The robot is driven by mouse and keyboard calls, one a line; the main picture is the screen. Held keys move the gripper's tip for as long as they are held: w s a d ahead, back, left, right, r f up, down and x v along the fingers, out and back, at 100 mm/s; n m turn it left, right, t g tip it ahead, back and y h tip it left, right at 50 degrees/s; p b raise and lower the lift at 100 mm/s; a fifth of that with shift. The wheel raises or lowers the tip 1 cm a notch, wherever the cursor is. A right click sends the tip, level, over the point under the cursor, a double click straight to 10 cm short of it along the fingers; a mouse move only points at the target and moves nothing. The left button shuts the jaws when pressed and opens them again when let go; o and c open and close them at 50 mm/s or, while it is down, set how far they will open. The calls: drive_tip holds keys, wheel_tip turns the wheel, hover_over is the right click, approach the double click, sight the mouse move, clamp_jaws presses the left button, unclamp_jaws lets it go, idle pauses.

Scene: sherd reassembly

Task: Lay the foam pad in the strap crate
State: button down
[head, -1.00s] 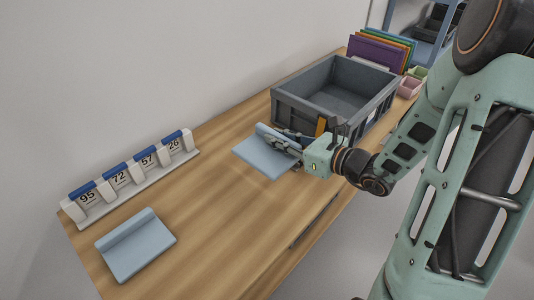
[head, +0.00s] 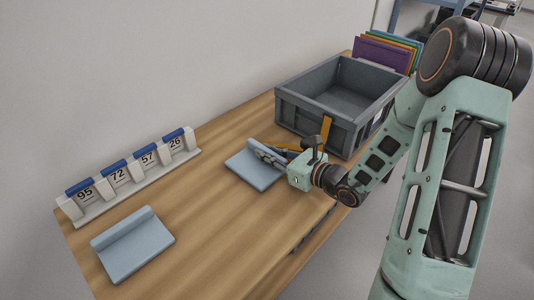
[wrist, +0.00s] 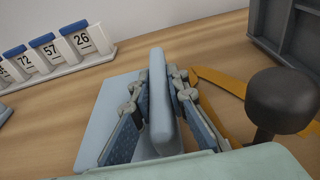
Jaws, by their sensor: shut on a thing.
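A light blue foam pad (head: 250,172) with a raised ridge along one edge is at my gripper (head: 272,157), on the table's near side in front of the crate. In the wrist view the gripper's two fingers (wrist: 157,88) stand on either side of the pad's upright ridge (wrist: 163,112) and are shut on it. The pad looks flat, low at the table; I cannot tell whether it touches.
A second light blue ridged pad (head: 134,246) lies at the table's front left. A white rack (head: 140,182) of blue-topped number blocks stands along the wall. Coloured folders (head: 385,54) stand behind the crate. Bare wood (head: 205,190) lies between the rack and my gripper.

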drive_tip(key=shift+f, duration=0.15)
drive_tip(key=c, duration=1.9)
unclamp_jaws()
